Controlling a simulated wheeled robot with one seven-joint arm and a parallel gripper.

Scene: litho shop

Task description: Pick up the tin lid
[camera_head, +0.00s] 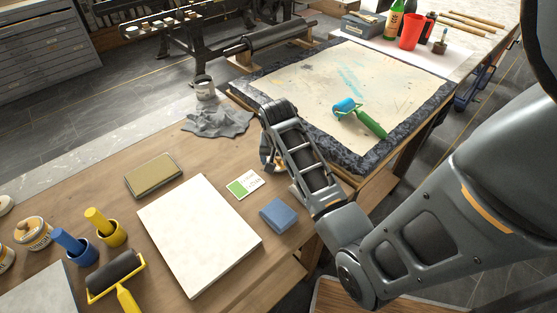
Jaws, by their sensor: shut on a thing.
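My gripper (269,158) is low over the wooden table, right of the grey cloth and beyond the green-and-white card. My own arm link hides much of it. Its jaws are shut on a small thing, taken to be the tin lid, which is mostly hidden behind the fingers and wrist. I cannot tell whether it touches the table. No loose lid shows clearly elsewhere. An ink tin (34,233) with a pale top stands at the left.
A white slab (199,235), blue sponge (279,214), card (245,184), tan pad (154,175) and grey cloth (218,121) surround the gripper. A grey can (205,87) stands behind the cloth.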

